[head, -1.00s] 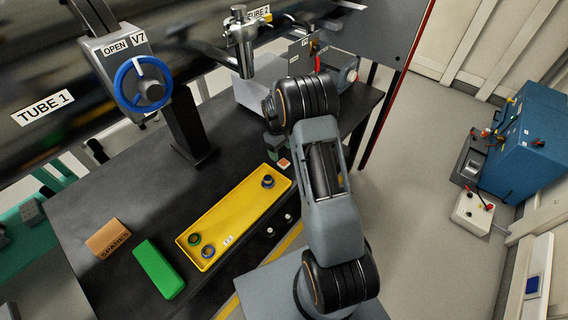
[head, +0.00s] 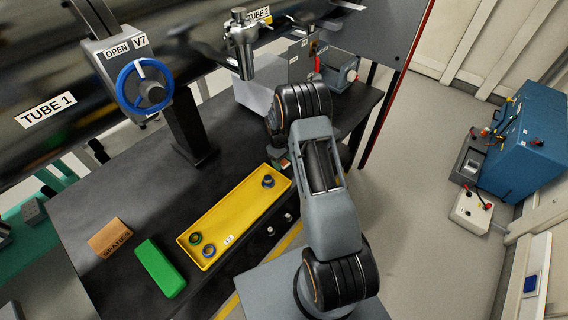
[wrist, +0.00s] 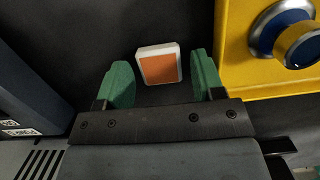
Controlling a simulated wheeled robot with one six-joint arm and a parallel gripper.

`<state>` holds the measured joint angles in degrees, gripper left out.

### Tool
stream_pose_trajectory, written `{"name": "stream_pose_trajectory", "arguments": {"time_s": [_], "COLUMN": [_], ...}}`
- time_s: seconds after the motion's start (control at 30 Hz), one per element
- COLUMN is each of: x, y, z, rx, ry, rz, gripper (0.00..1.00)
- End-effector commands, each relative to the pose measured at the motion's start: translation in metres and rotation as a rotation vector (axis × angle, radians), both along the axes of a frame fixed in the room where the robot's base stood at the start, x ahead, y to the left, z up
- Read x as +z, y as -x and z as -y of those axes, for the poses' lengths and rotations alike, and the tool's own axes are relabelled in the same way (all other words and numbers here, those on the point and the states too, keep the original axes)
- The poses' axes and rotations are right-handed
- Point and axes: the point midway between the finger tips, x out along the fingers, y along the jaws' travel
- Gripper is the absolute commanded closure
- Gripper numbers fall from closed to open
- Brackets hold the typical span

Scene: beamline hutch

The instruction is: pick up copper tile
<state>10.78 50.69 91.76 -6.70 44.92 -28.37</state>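The copper tile (wrist: 159,65) is a small square with an orange-copper face and a white rim. It lies on the dark bench top, beside the yellow tray. My gripper (wrist: 162,80) is open, with its two green fingers on the left and right of the tile and visible gaps on both sides. The tile's near edge is close to the line between the fingertips. In the head view the tile (head: 285,164) is partly hidden by my gripper and arm.
The yellow tray (head: 222,226) with several ring-shaped parts is just right of the tile in the wrist view (wrist: 235,80). A grey box (wrist: 28,105) stands close on the left. A green block (head: 159,269) and a cardboard box (head: 109,238) lie farther away on the bench.

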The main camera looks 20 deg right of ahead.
Motion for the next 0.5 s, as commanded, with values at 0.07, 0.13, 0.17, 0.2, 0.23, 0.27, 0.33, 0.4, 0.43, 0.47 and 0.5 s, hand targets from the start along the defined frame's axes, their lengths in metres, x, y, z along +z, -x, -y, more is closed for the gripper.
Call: {"name": "stream_pose_trajectory", "arguments": {"time_s": [0.07, 0.13, 0.17, 0.2, 0.23, 0.27, 0.33, 0.4, 0.43, 0.47, 0.5], "x": [0.0002, 0.0002, 0.0002, 0.0003, 0.0003, 0.0003, 0.0003, 0.0003, 0.0003, 0.0004, 0.0004], "y": [0.0, 0.0, 0.0, 0.0, 0.0, 0.0, 0.0, 0.0, 0.0, -0.0001, -0.0001], "z": [-0.0001, -0.0001, -0.0001, -0.0001, -0.0001, -0.0001, -0.0001, -0.0001, -0.0001, 0.0, 0.0], "rx": [0.0, 0.0, 0.0, 0.0, 0.0, 0.0, 0.0, 0.0, 0.0, 0.0, 0.0], "ry": [0.0, 0.0, 0.0, 0.0, 0.0, 0.0, 0.0, 0.0, 0.0, 0.0, 0.0], "rz": [0.0, 0.0, 0.0, 0.0, 0.0, 0.0, 0.0, 0.0, 0.0, 0.0, 0.0], "gripper": [0.46, 0.53, 0.55, 0.59, 0.62, 0.65, 0.72, 0.78, 0.81, 0.81, 0.81]}}
